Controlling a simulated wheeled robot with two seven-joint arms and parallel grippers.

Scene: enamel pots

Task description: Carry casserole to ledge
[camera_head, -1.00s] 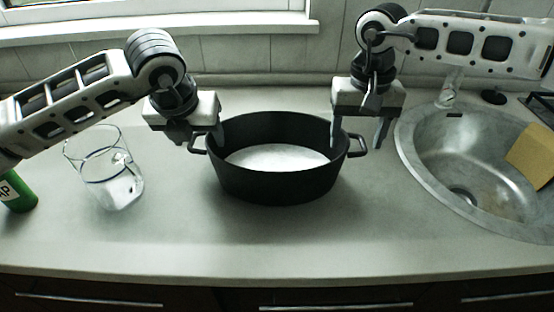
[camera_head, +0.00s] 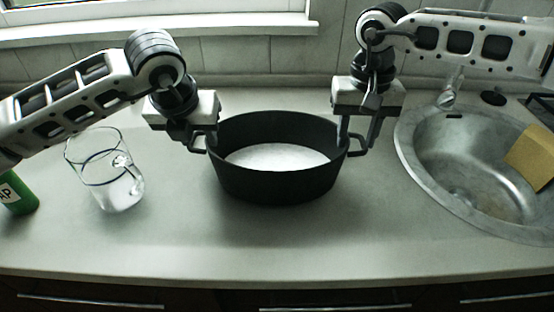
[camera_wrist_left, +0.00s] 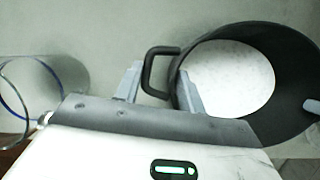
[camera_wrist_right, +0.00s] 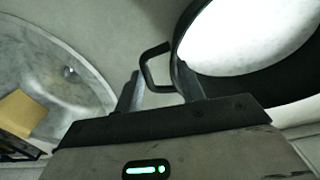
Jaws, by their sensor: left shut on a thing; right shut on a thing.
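The black oval casserole (camera_head: 275,188) stands on the counter between my grippers, with white contents (camera_head: 277,157) inside. My left gripper (camera_head: 203,140) is shut on its left handle; in the left wrist view the fingers (camera_wrist_left: 160,90) stand on both sides of that handle (camera_wrist_left: 150,68). My right gripper (camera_head: 358,135) is shut on its right handle (camera_head: 358,147); in the right wrist view the fingers (camera_wrist_right: 160,88) stand on both sides of that handle (camera_wrist_right: 147,66). I cannot tell which surface is the ledge; a window sill (camera_head: 150,31) runs along the back wall.
A clear glass jug (camera_head: 108,180) stands left of the casserole, close to my left arm, with a green bottle (camera_head: 20,200) further left. The counter (camera_head: 250,240) in front is clear.

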